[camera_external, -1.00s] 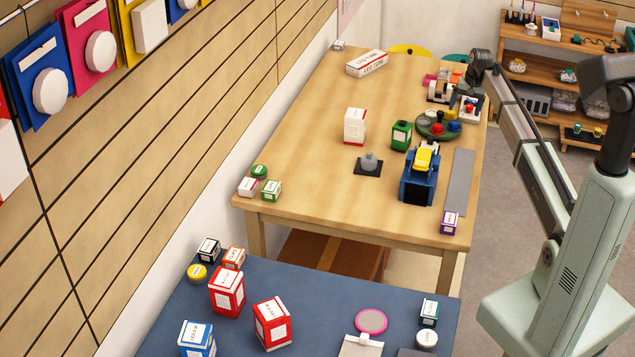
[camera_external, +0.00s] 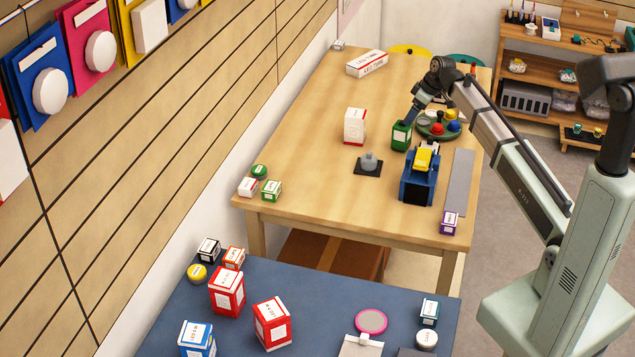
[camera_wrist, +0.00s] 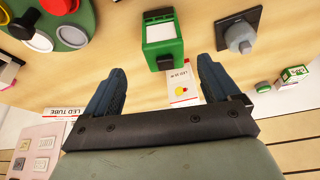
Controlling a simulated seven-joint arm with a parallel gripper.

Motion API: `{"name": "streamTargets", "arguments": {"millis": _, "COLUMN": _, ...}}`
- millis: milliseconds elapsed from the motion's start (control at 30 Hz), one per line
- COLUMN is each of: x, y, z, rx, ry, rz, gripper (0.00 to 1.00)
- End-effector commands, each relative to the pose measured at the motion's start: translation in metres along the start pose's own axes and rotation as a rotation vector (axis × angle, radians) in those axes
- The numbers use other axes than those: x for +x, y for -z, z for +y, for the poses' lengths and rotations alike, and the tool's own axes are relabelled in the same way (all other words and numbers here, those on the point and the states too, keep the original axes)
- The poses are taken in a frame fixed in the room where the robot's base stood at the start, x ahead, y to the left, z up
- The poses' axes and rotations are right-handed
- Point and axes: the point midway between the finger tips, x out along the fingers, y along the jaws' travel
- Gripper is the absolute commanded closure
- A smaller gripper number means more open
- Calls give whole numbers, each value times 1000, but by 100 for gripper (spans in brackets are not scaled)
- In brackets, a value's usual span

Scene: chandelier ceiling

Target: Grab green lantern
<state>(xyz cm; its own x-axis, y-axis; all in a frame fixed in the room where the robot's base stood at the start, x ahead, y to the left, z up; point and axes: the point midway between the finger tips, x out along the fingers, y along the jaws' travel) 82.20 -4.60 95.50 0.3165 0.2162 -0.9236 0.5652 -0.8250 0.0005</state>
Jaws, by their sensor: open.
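The green lantern (camera_external: 401,136), a small upright green block with a white panel, stands on the wooden table. In the wrist view the green lantern (camera_wrist: 163,48) is at top centre, ahead of the gap between my fingers. My gripper (camera_external: 408,120) is just above and beside it in the external view; I cannot tell whether they touch there. In the wrist view my gripper (camera_wrist: 160,82) is open, with its two dark blue fingers spread and nothing held between them.
A white box (camera_external: 355,126) stands left of the lantern. A grey knob on a black square base (camera_external: 368,166) and a blue-yellow block (camera_external: 419,180) are in front. A round green tray (camera_external: 425,131) with coloured pieces is to the right. The table's left middle is clear.

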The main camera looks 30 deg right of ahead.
Motion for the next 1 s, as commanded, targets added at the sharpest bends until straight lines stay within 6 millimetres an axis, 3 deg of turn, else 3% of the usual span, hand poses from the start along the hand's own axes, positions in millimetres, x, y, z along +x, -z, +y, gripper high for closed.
{"name": "streamTargets", "arguments": {"millis": 300, "x": 46, "y": 0, "z": 0, "rx": 1, "ry": 0, "rz": -2, "gripper": 11}}
{"name": "streamTargets", "arguments": {"millis": 667, "x": 61, "y": -2, "z": -1, "rx": 2, "ry": 0, "rz": -2, "gripper": 11}}
{"name": "streamTargets", "arguments": {"millis": 1000, "x": 100, "y": -5, "z": -5, "rx": 2, "ry": 0, "rz": -2, "gripper": 11}}
